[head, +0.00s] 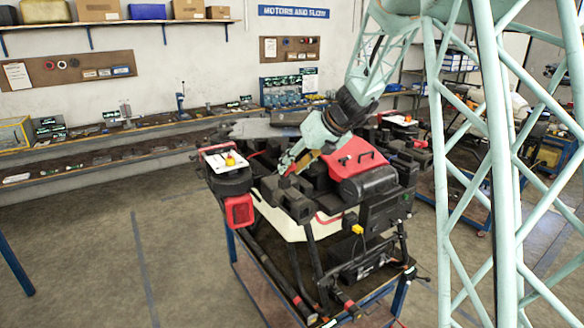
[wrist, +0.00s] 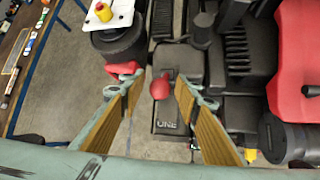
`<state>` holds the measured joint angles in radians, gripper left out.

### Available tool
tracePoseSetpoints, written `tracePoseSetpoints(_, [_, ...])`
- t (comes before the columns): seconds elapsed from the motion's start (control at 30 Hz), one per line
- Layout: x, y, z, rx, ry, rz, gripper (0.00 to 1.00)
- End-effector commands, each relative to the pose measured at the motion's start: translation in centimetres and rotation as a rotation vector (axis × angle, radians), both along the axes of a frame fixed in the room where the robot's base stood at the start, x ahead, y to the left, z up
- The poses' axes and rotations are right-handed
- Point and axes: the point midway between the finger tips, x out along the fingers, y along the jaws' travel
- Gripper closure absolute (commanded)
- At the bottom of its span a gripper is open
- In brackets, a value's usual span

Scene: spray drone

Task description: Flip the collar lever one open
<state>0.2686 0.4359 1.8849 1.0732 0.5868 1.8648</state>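In the wrist view, a red ball knob (wrist: 160,88), which looks like the end of the collar lever, shows over a dark block marked "ONE" (wrist: 167,122). My gripper (wrist: 160,84) is open, with one yellow-padded finger to each side of the knob and a gap on both sides. I cannot tell how far the fingertips are above the knob. The lever's shaft is mostly hidden beneath the knob. In the head view, my gripper (head: 290,160) reaches down to the black arm collar area (head: 290,200) on the near side of the drone; the knob cannot be made out there.
A red cover (head: 355,157) and a black tank (head: 378,186) are right of my gripper. A rotor pod with a white plate and yellow-red knob (head: 230,160) is left. The drone rests on a blue-framed cart (head: 250,278). Open floor (head: 100,250) lies left.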

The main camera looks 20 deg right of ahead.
Motion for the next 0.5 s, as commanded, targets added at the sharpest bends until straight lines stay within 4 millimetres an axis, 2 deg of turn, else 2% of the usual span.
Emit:
tracePoseSetpoints(0.27, [-0.2,-0.2,0.4,0.000,-0.001,0.000,0.70])
tracePoseSetpoints(0.5, [-1.2,-0.8,1.7,0.001,-0.001,-0.001,0.70])
